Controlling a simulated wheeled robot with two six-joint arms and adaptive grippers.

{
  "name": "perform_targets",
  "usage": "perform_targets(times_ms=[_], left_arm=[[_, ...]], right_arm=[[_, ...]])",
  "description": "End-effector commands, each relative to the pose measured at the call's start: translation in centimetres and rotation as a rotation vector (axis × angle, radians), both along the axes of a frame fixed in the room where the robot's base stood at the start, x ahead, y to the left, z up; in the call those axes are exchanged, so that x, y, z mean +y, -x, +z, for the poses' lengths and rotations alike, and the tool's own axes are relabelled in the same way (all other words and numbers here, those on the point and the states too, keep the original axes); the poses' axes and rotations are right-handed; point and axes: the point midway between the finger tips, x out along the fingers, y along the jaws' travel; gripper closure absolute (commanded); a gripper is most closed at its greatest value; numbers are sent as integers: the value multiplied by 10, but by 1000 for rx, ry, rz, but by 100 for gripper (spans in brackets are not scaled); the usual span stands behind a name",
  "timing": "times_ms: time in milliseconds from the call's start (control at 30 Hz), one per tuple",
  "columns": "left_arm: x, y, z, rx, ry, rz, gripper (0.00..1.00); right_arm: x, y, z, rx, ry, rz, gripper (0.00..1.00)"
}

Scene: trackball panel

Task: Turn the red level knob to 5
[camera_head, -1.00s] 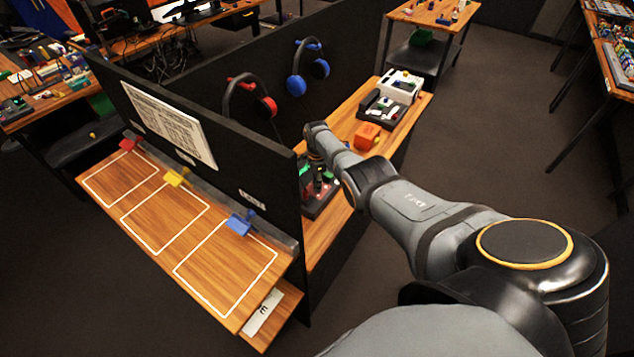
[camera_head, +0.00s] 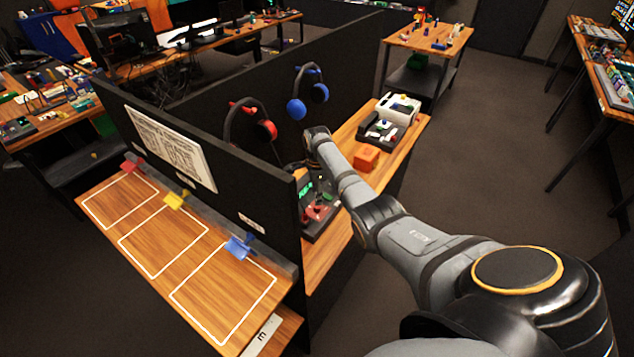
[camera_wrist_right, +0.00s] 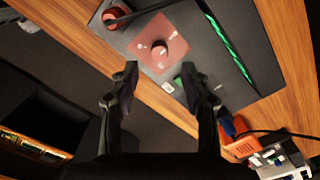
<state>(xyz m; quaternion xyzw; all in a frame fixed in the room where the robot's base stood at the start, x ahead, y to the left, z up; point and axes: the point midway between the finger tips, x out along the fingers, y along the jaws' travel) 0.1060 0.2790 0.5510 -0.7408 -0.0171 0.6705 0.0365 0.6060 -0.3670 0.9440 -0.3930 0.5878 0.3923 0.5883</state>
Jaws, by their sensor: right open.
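The red level knob (camera_wrist_right: 160,49) stands on a square red plate with white marks around it, on a dark panel (camera_wrist_right: 196,32) in the right wrist view. The marks are too small to read. My right gripper (camera_wrist_right: 160,84) is open and empty. Its fingertips show below the knob in that view, apart from it. In the head view the panel (camera_head: 320,218) lies on the wooden shelf behind the black partition. My right gripper is mostly hidden there near the partition's edge. My left gripper is not in view.
A red-based part with a black handle (camera_wrist_right: 113,17) and a green lit strip (camera_wrist_right: 230,48) flank the knob plate. An orange box (camera_head: 366,157) sits further along the shelf. The black partition (camera_head: 255,200) stands close to my right arm. Headphones (camera_head: 308,92) hang on the divider.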

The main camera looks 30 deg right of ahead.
Motion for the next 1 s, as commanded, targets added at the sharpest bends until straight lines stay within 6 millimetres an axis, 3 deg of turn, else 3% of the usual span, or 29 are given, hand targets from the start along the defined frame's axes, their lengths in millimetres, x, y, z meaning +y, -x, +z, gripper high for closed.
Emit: perform_targets(times_ms=[100,300,1000], left_arm=[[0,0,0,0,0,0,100],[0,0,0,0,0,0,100],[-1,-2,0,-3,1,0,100]], right_arm=[[-1,-1,29,-4,1,1,54],[0,0,55,0,0,0,54],[0,0,60,0,0,0,54]])
